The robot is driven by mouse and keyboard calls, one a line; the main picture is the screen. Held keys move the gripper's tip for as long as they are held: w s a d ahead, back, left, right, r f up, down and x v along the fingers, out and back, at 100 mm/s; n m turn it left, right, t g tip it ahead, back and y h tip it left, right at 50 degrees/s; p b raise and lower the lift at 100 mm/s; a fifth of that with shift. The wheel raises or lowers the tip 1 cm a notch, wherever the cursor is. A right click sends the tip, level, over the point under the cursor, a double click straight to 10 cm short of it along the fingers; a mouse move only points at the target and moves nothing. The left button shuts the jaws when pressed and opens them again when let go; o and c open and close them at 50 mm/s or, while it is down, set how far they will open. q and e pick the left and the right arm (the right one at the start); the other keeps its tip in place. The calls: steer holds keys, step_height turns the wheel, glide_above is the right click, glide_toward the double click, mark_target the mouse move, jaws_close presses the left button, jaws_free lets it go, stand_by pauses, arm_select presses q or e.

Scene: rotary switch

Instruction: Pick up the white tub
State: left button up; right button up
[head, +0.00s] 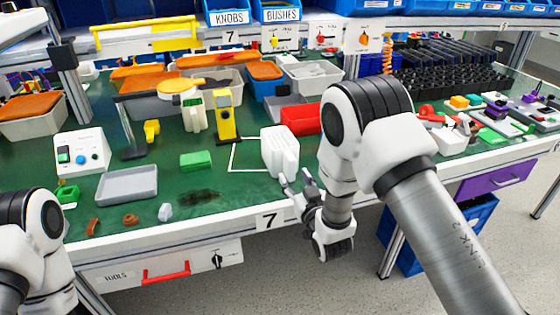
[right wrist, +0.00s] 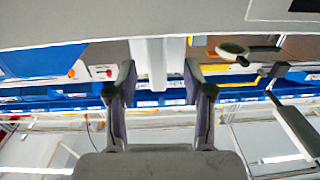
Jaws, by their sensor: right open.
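A white ribbed tub (head: 280,150) stands upright on the green worktop, near the front edge and at the right part of a white outlined rectangle. My right gripper (head: 296,181) is open, just in front of and slightly below the tub in the head view, and I see no contact. In the right wrist view its two fingers (right wrist: 160,92) are spread apart. A pale upright shape shows beyond the gap between them, and I cannot tell whether it is the tub. Of my left arm only a link shows at the lower left; its gripper is out of view.
A red bin (head: 301,119) stands right behind the tub. The worktop's white front edge (head: 225,228) runs below the tub. My right arm hides worktop to its right.

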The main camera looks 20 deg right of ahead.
mark_target(293, 170)
steer(key=w, duration=0.4)
steer(key=shift+w+a+r, duration=0.1)
steer(key=shift+w+r, duration=0.2)
steer(key=shift+r, duration=0.05)
steer(key=shift+w+f, duration=0.1)
steer(key=shift+w, duration=0.3)
jaws_close()
